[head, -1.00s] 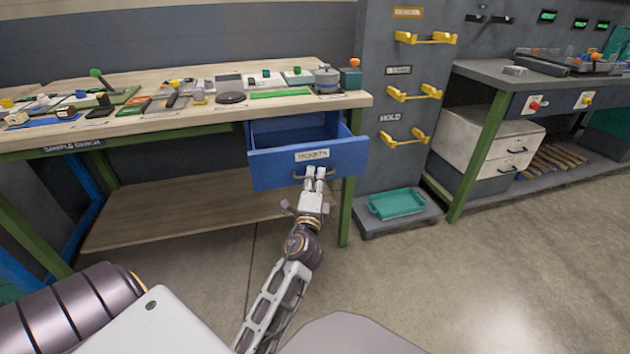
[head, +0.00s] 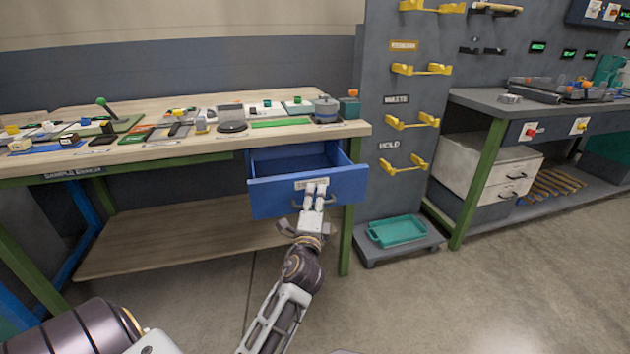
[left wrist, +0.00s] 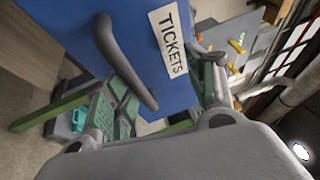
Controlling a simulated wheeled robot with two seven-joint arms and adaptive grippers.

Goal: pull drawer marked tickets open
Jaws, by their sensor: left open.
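The blue drawer marked TICKETS (head: 270,201) stands pulled out under the right end of the wooden bench, its inside showing and looking empty. Its label (head: 303,184) is partly covered by my gripper in the head view and reads clearly in the left wrist view (left wrist: 172,42). My left gripper (head: 315,187) is in front of the drawer face, at the grey handle. In the left wrist view the fingers are apart, with the lower end of the handle (left wrist: 126,64) seen between them; I cannot tell whether they touch it. My right gripper is not in view.
The wooden bench top (head: 215,142) holds several small parts and tools. A green bench leg (head: 347,240) stands right of the drawer. A teal tray (head: 397,231) sits on a low grey base beside it. The floor in front is clear.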

